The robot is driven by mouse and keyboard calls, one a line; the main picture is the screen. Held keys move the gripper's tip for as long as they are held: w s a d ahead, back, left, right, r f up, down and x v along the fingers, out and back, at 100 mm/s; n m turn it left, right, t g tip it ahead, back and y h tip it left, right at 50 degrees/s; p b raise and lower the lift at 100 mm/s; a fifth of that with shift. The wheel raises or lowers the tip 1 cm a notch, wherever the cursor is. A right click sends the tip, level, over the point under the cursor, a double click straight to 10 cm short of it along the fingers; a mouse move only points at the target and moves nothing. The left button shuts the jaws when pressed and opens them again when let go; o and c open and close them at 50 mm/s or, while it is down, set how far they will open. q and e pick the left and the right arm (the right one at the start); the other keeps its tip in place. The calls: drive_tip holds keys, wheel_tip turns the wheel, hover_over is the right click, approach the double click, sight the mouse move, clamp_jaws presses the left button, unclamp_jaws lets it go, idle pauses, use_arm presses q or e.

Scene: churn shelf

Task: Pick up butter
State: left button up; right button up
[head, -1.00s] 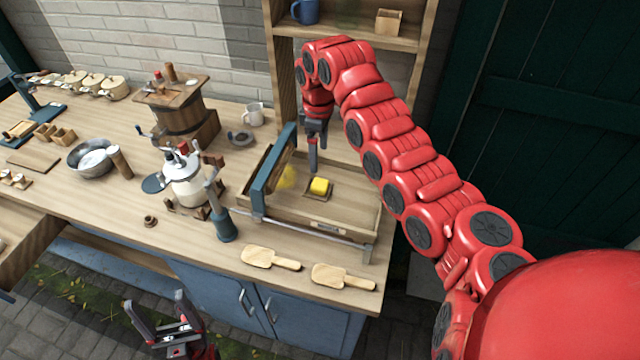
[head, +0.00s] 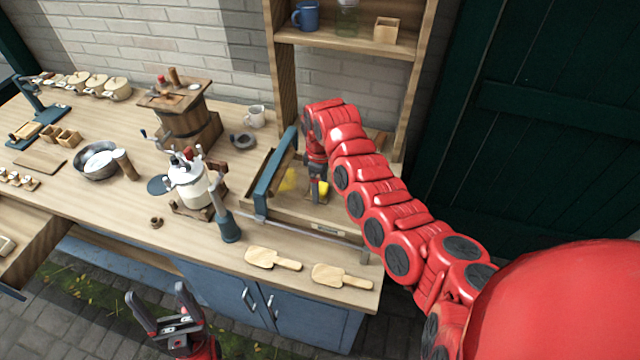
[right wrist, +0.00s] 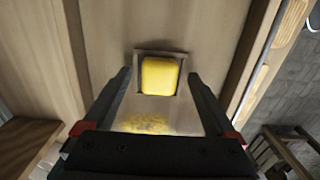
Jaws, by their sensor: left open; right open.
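The butter (head: 323,188) is a small yellow block in the wooden tray on the bench, partly hidden behind my right gripper in the head view. In the right wrist view the butter (right wrist: 159,76) sits in a small square wooden holder (right wrist: 176,54). My right gripper (head: 317,196) is open, pointing down over the tray close to the butter. In the right wrist view its open fingers (right wrist: 158,78) stand to either side of the butter; I cannot tell whether they touch it. My left gripper (head: 160,300) is open and empty, low in front of the bench.
The tray (head: 290,212) has a raised blue-edged frame (head: 270,180) on its left. A yellow smear lies inside the tray. Two wooden paddles (head: 272,259) lie at the bench's front edge. A white churn jar (head: 188,185) stands left, and a shelf (head: 345,40) rises behind.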

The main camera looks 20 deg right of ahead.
drive_tip(key=shift+w+f, duration=0.1)
clamp_jaws()
idle(0.3)
